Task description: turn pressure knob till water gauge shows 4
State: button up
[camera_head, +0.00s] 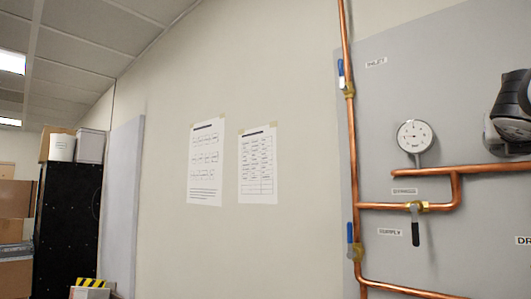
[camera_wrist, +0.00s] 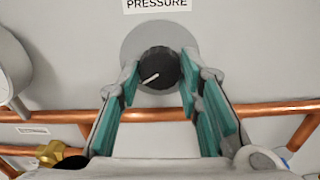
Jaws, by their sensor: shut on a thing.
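The black pressure knob (camera_wrist: 159,67) sits on a round grey base under the "PRESSURE" label (camera_wrist: 156,4) in the wrist view. Its white mark points to the lower left. My gripper (camera_wrist: 159,78) is shut on the knob, with one teal-padded finger on each side. The water gauge (camera_head: 414,137) has a white round dial and stands above the copper pipe in the head view. Its needle seems to point left, but the numbers are too small to read surely. My arm covers the knob in the head view.
Copper pipes (camera_head: 352,170) run over the grey panel (camera_head: 440,80), and a horizontal pipe (camera_wrist: 150,115) passes below the knob. A black-handled valve (camera_head: 415,225) sits below the gauge. Blue-handled valves (camera_head: 350,235) are on the left vertical pipe. Two paper sheets (camera_head: 258,165) hang on the wall.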

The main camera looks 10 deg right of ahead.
jog(key=shift+m, duration=0.3)
jog(key=n+b, duration=1.4)
jog(key=n, duration=2.1)
jog(key=shift+d+r+b, duration=0.1)
jog(key=shift+r+b, duration=0.05)
jog(key=shift+b, duration=0.25)
